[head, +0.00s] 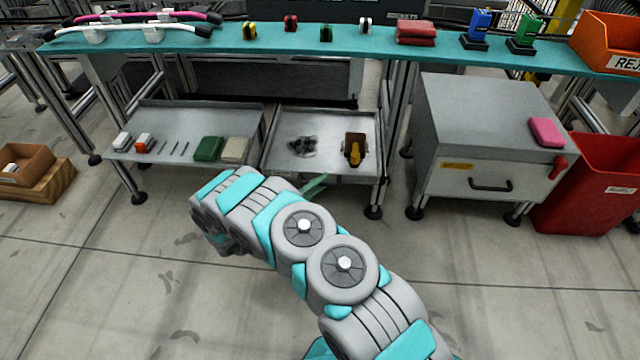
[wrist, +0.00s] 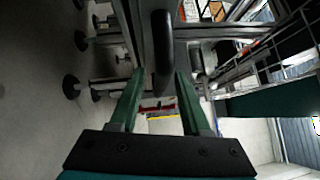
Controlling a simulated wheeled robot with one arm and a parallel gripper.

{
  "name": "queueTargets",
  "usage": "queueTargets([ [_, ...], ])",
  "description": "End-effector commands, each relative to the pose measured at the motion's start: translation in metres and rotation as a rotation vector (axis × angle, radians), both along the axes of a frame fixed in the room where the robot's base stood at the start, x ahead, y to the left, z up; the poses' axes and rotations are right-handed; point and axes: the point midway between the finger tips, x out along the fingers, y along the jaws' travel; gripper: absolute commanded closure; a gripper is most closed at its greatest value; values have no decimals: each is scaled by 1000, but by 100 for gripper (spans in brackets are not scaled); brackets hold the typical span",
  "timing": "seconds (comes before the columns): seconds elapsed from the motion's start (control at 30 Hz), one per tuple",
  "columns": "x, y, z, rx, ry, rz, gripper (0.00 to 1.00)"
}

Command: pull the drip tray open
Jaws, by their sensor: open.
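The drip tray (head: 285,158) is a grey shallow tray under the bench, right of another grey tray. A dark stain (head: 303,146) and a brown and yellow item (head: 354,150) lie in it. My arm covers part of its front edge in the head view. My gripper's green finger (head: 315,186) shows just in front of that edge. In the wrist view my gripper (wrist: 160,78) is open, its two green fingers apart. A dark rounded bar (wrist: 162,45), which looks like a handle, lies between and beyond the fingertips. I cannot tell whether they touch it.
The left tray (head: 180,128) holds several small items. A grey cabinet (head: 480,130) with a dark handle stands to the right, beside a red bin (head: 598,190). The teal bench top (head: 280,38) is above. The floor (head: 120,280) in front is clear.

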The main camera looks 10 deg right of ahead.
Motion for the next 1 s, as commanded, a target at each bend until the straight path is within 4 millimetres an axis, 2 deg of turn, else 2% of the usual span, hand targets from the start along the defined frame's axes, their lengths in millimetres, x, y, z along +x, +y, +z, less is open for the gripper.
queueTargets([
  [0.1,0,0,0,0,0,0,55],
  [0.5,0,0,0,0,0,0,100],
  [1.0,0,0,0,0,0,0,100],
])
